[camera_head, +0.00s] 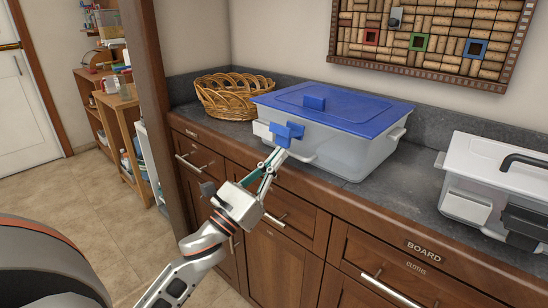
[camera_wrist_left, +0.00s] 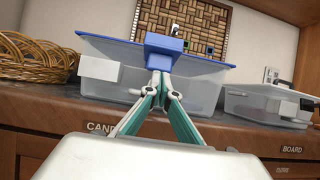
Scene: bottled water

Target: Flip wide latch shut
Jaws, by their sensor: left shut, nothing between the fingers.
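A clear plastic box (camera_head: 345,155) with a blue lid (camera_head: 345,104) stands on the counter. A wide blue latch (camera_head: 288,132) is on its front side, near the lid's edge. The latch seems to stick out from the wall; its exact angle is hard to tell. My left gripper (camera_head: 274,158) is shut and empty, with its fingertips just below the latch. In the left wrist view the closed fingertips (camera_wrist_left: 160,78) reach the underside of the blue latch (camera_wrist_left: 164,50), touching or very close. My right gripper is not in view.
A wicker basket (camera_head: 235,95) stands left of the box. A white-lidded box (camera_head: 500,165) with a black handle stands at the right. Wooden drawers and cabinet doors (camera_head: 270,262) lie below the counter's front edge. Bare counter (camera_head: 405,180) shows between the boxes.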

